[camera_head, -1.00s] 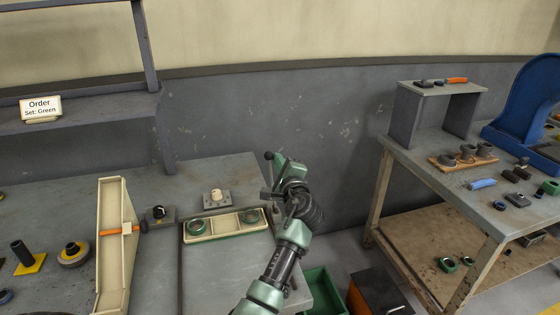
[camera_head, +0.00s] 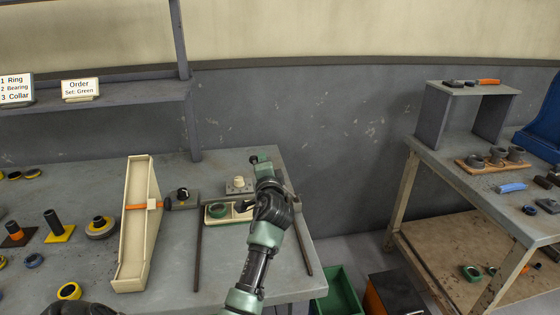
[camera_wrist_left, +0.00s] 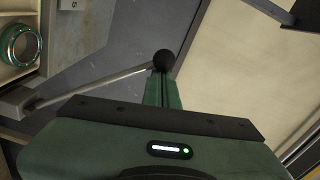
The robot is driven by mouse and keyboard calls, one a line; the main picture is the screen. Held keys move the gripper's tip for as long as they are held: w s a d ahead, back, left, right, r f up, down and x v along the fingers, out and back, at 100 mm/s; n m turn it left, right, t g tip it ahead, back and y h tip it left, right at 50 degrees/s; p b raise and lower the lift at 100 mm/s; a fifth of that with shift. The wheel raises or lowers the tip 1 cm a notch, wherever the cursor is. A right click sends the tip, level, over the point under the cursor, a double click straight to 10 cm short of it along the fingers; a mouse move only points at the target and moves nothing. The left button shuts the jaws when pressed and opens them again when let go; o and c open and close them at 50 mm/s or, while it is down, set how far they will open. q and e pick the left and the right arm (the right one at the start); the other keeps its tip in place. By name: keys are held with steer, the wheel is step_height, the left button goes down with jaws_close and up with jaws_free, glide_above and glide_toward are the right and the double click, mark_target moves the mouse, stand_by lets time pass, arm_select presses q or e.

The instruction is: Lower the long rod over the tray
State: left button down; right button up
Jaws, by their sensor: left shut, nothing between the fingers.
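The long rod (camera_wrist_left: 95,87) shows in the left wrist view. It slopes from a grey block at the left up to a black ball knob (camera_wrist_left: 163,60). My left gripper (camera_wrist_left: 163,78) is shut with nothing between its fingers, and its tips are at the knob. Whether they touch the knob I cannot tell. In the head view my left gripper (camera_head: 260,166) is by the far edge of the table, and the arm hides much of the rod. The cream tray (camera_head: 209,222) lies left of the arm, partly hidden, with a green ring (camera_head: 218,210) in it. My right gripper is not seen.
A green bin (camera_head: 343,292) is on the floor. A side table (camera_head: 450,185) stands at the right.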

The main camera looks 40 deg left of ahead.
arm_select(q)
steer(key=shift+s+a+f+n+b, duration=1)
steer(key=shift+f+n+b, duration=0.35)
steer(key=shift+f, duration=0.7)
steer(key=shift+s+a+f+n+b, duration=0.85)
steer(key=shift+s+f+n+b, duration=0.45)
steer(key=shift+f, duration=0.75)
steer(key=shift+s+a+f+n+b, duration=1)
steer(key=shift+f+b, duration=0.55)
steer(key=shift+f, duration=0.5)
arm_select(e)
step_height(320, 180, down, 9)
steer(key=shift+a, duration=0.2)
arm_select(q)
steer(key=shift+w+d, duration=0.1)
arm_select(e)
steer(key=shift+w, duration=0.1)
arm_select(q)
steer(key=shift+w+r, duration=0.1)
steer(key=shift+r, duration=0.2)
steer(key=s+d+r+p, duration=0.1)
steer(key=s+d, duration=0.3)
steer(key=d, duration=0.4)
steer(key=shift+s+r, duration=0.3)
steer(key=shift+r, duration=0.45)
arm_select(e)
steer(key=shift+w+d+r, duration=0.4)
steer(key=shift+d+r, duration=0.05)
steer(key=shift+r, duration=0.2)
